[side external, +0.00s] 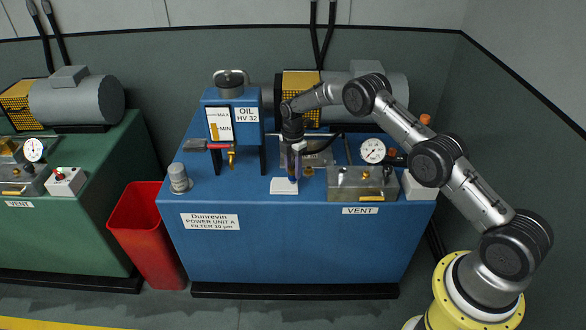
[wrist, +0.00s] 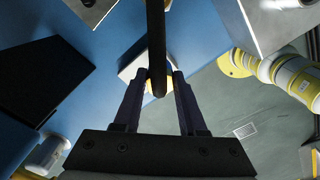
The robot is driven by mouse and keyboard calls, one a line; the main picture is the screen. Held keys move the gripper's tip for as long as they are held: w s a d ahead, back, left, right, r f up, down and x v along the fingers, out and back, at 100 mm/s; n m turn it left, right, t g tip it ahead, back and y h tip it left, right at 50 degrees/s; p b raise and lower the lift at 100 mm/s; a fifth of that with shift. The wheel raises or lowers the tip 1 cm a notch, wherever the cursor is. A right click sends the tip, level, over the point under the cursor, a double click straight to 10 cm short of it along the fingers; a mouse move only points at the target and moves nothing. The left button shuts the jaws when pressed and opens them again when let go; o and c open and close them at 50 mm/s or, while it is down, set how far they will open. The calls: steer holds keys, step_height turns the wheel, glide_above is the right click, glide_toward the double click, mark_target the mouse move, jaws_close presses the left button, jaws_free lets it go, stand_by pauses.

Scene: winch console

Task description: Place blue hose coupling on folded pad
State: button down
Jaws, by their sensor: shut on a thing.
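The blue hose coupling (side external: 293,179) is small and dark blue, pointing down below my gripper (side external: 293,163). My gripper is shut on it and holds it roughly upright over the folded pad (side external: 284,187). The pad is a small white block on the console's blue top near the front edge. In the wrist view, a black bar-like length, apparently the hose (wrist: 156,45), runs down between the fingertips of my gripper (wrist: 158,78). It hides the coupling there. Part of the white pad (wrist: 130,70) shows behind the fingers. I cannot tell whether the coupling touches the pad.
The blue oil tank (side external: 232,120) with a red-handled valve (side external: 207,146) stands left of my gripper. A metal valve block (side external: 345,183) with a gauge (side external: 372,151) stands to the right. A grey cap (side external: 179,178) is at the left front. A red bin (side external: 140,225) is on the floor.

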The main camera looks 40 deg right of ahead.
steer(key=shift+f, duration=0.2)
steer(key=shift+c, duration=2.3)
jaws_free()
steer(key=shift+r, duration=0.15)
step_height(320, 180, up, 12)
steer(key=shift+r, duration=0.15)
step_height(320, 180, up, 14)
steer(key=m+t, duration=0.1)
steer(key=m, duration=0.3)
glide_above(293, 168)
steer(key=s+a, duration=0.3)
steer(key=s, duration=0.3)
steer(key=s+a+r+m+t, duration=0.25)
steer(key=s+r+m, duration=0.25)
steer(key=s+r, duration=0.6)
steer(key=s+a+f+m+t, duration=0.1)
steer(key=s+m, duration=0.3)
steer(key=s, duration=0.9)
steer(key=s+a+f+m+t, duration=0.1)
steer(key=s+m, duration=0.4)
steer(key=s, duration=0.8)
steer(key=shift+s+a+f, duration=0.3)
steer(key=shift+a+f, duration=0.35)
steer(key=shift+a, duration=0.1)
